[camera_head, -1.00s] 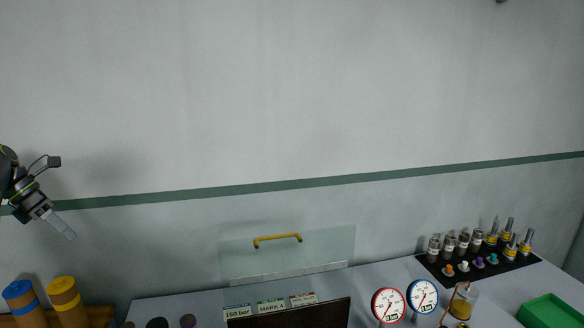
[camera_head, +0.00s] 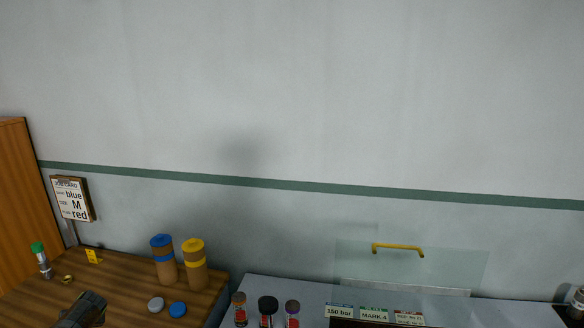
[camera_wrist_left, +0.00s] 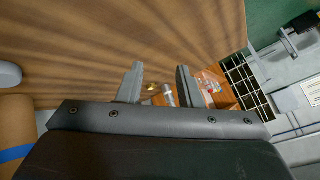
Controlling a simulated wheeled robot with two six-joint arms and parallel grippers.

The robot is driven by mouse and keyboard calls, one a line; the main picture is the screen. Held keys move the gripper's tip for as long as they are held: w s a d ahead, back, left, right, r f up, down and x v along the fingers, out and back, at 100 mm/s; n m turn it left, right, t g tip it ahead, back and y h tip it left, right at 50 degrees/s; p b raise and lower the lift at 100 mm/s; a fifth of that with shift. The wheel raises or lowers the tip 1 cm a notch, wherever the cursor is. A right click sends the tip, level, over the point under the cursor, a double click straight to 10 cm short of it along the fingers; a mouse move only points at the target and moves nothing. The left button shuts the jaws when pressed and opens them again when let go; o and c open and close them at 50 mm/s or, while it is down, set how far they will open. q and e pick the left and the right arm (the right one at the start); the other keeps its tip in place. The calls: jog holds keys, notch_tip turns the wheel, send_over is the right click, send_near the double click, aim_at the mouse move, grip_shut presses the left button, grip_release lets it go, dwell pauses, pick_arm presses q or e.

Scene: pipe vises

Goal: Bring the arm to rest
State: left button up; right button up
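My left gripper (camera_wrist_left: 161,68) shows in the left wrist view with its two grey fingers apart and nothing held between them. Beyond the fingers are the wooden bench top (camera_wrist_left: 110,30) and an orange tray (camera_wrist_left: 217,92) with small items, partly hidden by a finger. In the head view only a dark part of my left arm (camera_head: 83,311) shows, low at the left over the bench; its fingertips are not visible there. My right gripper is in neither view.
A blue-banded container (camera_head: 163,262) and a yellow-banded one (camera_head: 194,266) stand on the bench, with two lids in front. A job card (camera_head: 72,200), a green-capped bottle (camera_head: 41,262) and a wooden cabinet (camera_head: 15,205) are left. A clear shield (camera_head: 410,270) with yellow handle stands right.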

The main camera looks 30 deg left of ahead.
pick_arm(q)
jog(key=s+f+m+t+y, duration=0.1)
jog(key=s+f+m, duration=0.2)
jog(key=s+m, duration=0.6)
jog(key=s+f+m+t, duration=0.25)
jog(key=s+m, duration=0.35)
jog(key=s, duration=0.4)
jog(key=s+d+f+n+g+h, duration=0.1)
jog(key=s+d+f+h, duration=0.1)
jog(key=d+f, duration=1)
jog(key=s+d+f+n+h, duration=0.1)
jog(key=s+d+f+h, duration=0.1)
jog(key=d+f, duration=1)
jog(key=d+f+n+h, duration=0.1)
jog(key=d+f+h, duration=0.15)
jog(key=d, duration=1.35)
jog(key=d+f+n+h, duration=0.15)
jog(key=d+f, duration=0.25)
jog(key=d, duration=1.2)
jog(key=s+d+b+x, duration=0.1)
jog(key=s+b+x, duration=0.1)
jog(key=b+x, duration=1.1)
jog(key=shift+s+f+m+h+b, duration=0.25)
jog(key=shift+f+m+h+b, duration=0.1)
jog(key=shift+f+b, duration=0.35)
